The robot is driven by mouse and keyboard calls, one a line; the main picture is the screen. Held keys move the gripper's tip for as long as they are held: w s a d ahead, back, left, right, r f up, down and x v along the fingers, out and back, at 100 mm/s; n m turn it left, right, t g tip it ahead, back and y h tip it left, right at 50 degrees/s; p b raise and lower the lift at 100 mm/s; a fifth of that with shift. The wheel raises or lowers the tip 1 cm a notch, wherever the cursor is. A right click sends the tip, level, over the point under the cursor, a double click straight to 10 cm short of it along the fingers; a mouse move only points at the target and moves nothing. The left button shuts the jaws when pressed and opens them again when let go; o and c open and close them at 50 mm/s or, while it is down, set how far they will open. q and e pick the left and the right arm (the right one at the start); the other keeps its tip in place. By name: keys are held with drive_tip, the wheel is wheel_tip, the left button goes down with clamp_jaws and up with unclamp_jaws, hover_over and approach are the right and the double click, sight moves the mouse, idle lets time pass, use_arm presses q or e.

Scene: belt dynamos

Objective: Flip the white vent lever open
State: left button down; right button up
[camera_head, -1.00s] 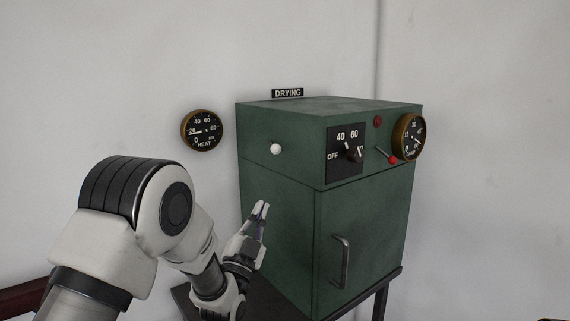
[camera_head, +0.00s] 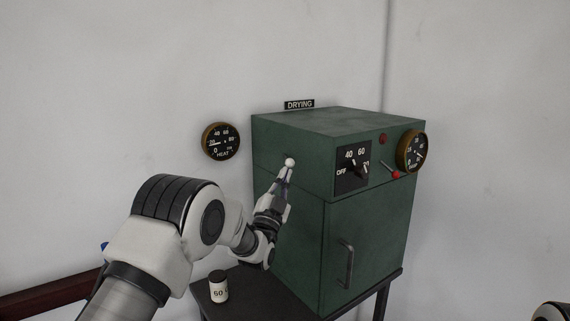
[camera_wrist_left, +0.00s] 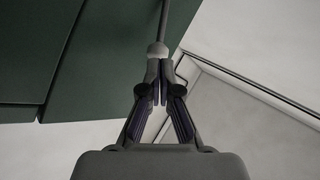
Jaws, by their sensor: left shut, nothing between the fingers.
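The white vent lever shows as a white ball knob (camera_head: 290,162) on the left side of the green drying cabinet (camera_head: 298,235). In the left wrist view the knob (camera_wrist_left: 157,48) sits on a thin dark rod. My left gripper (camera_head: 285,176) is shut and empty, its fingertips right below the knob. In the left wrist view the fingertips (camera_wrist_left: 158,70) lie at the knob's near side; I cannot tell whether they touch it. The fingers hide part of the cabinet's side wall. My right gripper is not in view.
A heat gauge (camera_head: 220,142) hangs on the wall. A small jar (camera_head: 218,287) stands on the dark stand (camera_head: 245,300) below my arm.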

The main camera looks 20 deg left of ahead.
use_arm(q)
drive_tip(key=shift+w+r, duration=0.15)
drive_tip(key=shift+w, duration=0.35)
drive_tip(key=shift+w+d+r+b, duration=0.1)
drive_tip(key=shift+r+b, duration=0.1)
drive_tip(key=shift+b, duration=0.2)
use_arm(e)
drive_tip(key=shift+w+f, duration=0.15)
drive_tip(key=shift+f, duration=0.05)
use_arm(q)
drive_tip(key=shift+r, duration=0.15)
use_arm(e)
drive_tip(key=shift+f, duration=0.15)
